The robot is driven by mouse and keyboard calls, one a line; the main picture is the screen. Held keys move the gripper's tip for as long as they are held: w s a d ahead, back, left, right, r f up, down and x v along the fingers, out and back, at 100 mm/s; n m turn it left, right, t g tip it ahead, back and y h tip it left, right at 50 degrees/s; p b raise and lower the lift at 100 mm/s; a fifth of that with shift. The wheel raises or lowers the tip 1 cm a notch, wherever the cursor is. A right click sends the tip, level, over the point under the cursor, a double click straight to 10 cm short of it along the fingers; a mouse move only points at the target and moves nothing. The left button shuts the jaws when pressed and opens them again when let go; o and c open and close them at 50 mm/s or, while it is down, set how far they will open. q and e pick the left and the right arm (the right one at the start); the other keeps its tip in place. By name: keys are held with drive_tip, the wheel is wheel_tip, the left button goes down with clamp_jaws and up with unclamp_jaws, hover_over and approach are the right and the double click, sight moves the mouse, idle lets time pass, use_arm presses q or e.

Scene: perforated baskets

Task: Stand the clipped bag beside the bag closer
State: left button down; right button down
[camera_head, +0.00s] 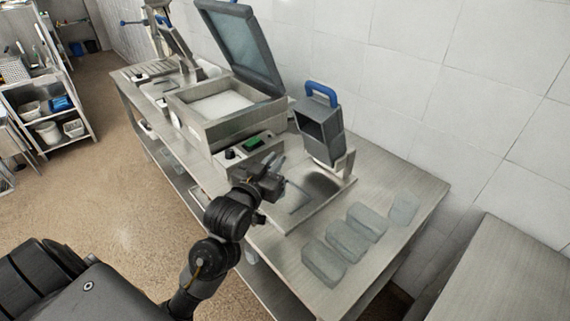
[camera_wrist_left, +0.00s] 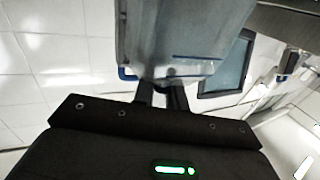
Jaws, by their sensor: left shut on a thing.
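The bag closer (camera_head: 322,132), a grey upright head with a blue handle, stands on a flat plate at the table's wall side. My left gripper (camera_head: 279,168) is in front of it, above the near part of that plate. That view looks upside down. In the head view I cannot make out the bag clearly, nor whether its bottom touches the plate. My right gripper is out of view.
Several grey sealed packs (camera_head: 325,264) lie in a row at the table's near right end. A vacuum sealer (camera_head: 243,118) with raised lid stands left of the bag closer. A second steel table (camera_head: 505,270) is at the lower right. Shelves with tubs are far left.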

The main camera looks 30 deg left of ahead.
use_arm(q)
drive_tip(key=shift+s+d+r, duration=0.1)
drive_tip(key=shift+s+r, duration=0.35)
drive_tip(key=shift+s, duration=0.45)
drive_tip(key=shift+s+r, duration=0.4)
drive_tip(key=shift+s, duration=0.45)
drive_tip(key=d+f+h, duration=0.1)
drive_tip(key=d+f, duration=0.4)
drive_tip(key=d, duration=0.1)
drive_tip(key=shift+s+d+f+m+b, duration=0.3)
drive_tip(key=shift+s+d+b, duration=0.1)
drive_tip(key=shift+s, duration=0.05)
